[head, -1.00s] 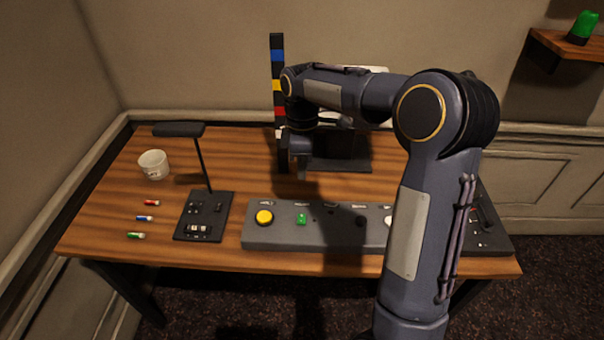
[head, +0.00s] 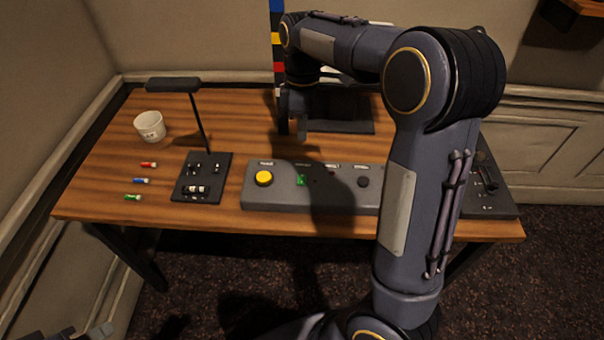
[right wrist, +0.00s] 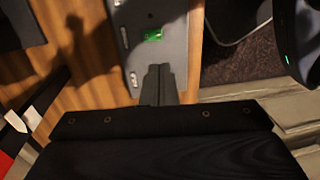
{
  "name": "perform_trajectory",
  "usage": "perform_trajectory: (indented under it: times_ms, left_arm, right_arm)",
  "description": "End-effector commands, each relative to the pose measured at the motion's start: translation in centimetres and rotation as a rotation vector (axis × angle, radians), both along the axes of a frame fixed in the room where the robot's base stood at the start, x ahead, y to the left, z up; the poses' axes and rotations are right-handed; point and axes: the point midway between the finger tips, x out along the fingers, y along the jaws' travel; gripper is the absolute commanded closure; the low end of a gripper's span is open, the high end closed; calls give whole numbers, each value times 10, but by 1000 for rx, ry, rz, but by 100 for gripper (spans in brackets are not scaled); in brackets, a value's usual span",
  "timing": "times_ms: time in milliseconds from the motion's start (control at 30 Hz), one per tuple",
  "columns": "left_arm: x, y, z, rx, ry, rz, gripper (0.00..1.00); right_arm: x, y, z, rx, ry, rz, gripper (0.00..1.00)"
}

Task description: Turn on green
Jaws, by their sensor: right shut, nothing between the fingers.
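The grey control panel (head: 285,199) lies along the front of the desk with a yellow round button (head: 263,178) and a small green switch (head: 302,180). The green switch also shows in the right wrist view (right wrist: 153,35), just beyond the fingertips. My right gripper (head: 302,133) hangs behind the panel in the head view, apart from the green switch. Its fingers (right wrist: 158,70) are shut with nothing between them. My arm's shadow falls across the panel, and the arm hides its right end. Dark parts at the bottom left edge may be my left gripper (head: 85,333); its jaws are unclear.
A lamp (head: 174,85) on a black base (head: 201,190) stands left of the panel. A white cup (head: 150,126) and small red, blue and green pieces (head: 132,197) are farther left. A slider box (head: 488,188) is at the right. A dark stand (head: 340,126) is behind.

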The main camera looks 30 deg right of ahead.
Motion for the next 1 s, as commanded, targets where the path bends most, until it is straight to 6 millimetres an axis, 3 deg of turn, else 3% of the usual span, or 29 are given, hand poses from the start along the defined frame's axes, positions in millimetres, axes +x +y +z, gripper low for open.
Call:
perform_trajectory:
  times_ms: [267, 700, 1000]
  left_arm:
    - [0, 0, -2, 0, 0, 0, 64]
    - [0, 0, -11, 0, 0, 0, 64]
    - [0, 0, -12, 0, 0, 0, 64]
  right_arm:
    - [-2, 1, -13, -1, 3, 0, 100]
    - [-11, 6, -101, -1, 4, -1, 100]
    - [-14, 8, -136, -2, 1, -1, 100]
